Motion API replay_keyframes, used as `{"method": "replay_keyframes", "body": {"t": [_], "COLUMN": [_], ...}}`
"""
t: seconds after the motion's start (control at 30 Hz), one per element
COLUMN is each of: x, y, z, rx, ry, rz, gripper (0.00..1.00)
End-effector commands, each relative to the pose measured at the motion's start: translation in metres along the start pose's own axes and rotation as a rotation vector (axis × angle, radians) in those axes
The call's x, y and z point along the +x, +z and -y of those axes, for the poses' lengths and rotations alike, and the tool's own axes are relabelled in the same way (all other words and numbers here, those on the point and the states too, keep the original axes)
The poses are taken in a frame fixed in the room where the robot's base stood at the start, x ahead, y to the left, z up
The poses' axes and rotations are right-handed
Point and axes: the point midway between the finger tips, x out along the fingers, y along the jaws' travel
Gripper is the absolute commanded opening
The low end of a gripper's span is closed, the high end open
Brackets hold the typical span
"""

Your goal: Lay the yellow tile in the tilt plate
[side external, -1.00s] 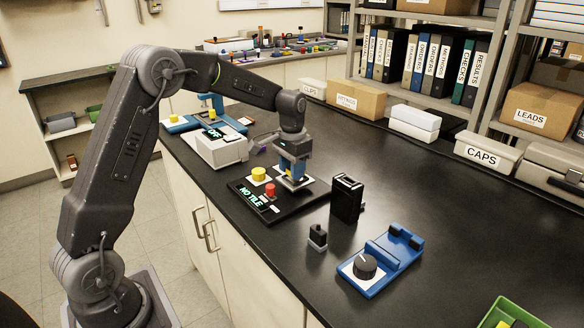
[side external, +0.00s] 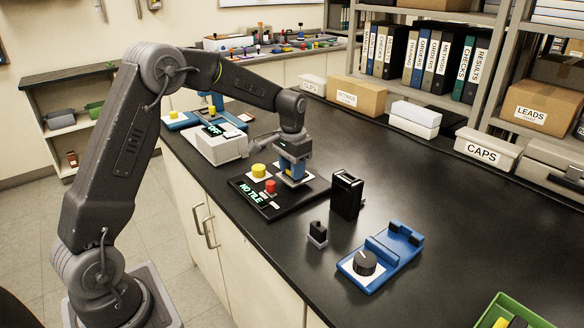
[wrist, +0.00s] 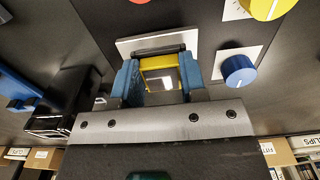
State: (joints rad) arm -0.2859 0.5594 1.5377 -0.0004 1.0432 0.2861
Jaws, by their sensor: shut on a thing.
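My gripper (wrist: 160,82) has blue fingers shut on the yellow tile (wrist: 151,63), whose face shows a pale square. In the side view my gripper (side external: 293,177) is low over a black instrument base (side external: 292,207), at its far right part. A white plate (wrist: 124,46) with a dark bar (wrist: 160,51) lies just beyond the tile in the wrist view; it seems to be the tilt plate. I cannot tell whether the tile touches it. The display (side external: 252,196) on the base reads "NO TILE". The tile is hidden in the side view.
The base carries a yellow knob (side external: 258,170), a red button (side external: 270,186) and a blue knob (wrist: 238,70) close to my fingers. A black slotted block (side external: 347,195), a small dark block (side external: 318,234) and a blue device (side external: 380,256) stand to the right. The bench's right side is mostly clear.

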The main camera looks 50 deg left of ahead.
Motion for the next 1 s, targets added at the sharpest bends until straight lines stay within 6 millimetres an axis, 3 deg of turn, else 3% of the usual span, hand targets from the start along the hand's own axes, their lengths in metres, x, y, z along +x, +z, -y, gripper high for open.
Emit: {"method": "replay_keyframes", "body": {"t": [0.33,0.9,0.93,1.0], "x": [0.001,-0.014,-0.014,-0.014], "y": [0.000,0.000,0.000,0.000], "z": [0.000,0.000,0.000,0.000], "rx": [0.000,0.000,0.000,0.000], "ry": [0.000,0.000,0.000,0.000], "rz": [0.001,0.001,0.001,0.001], "gripper": [0.00,0.00,0.37,0.30]}}
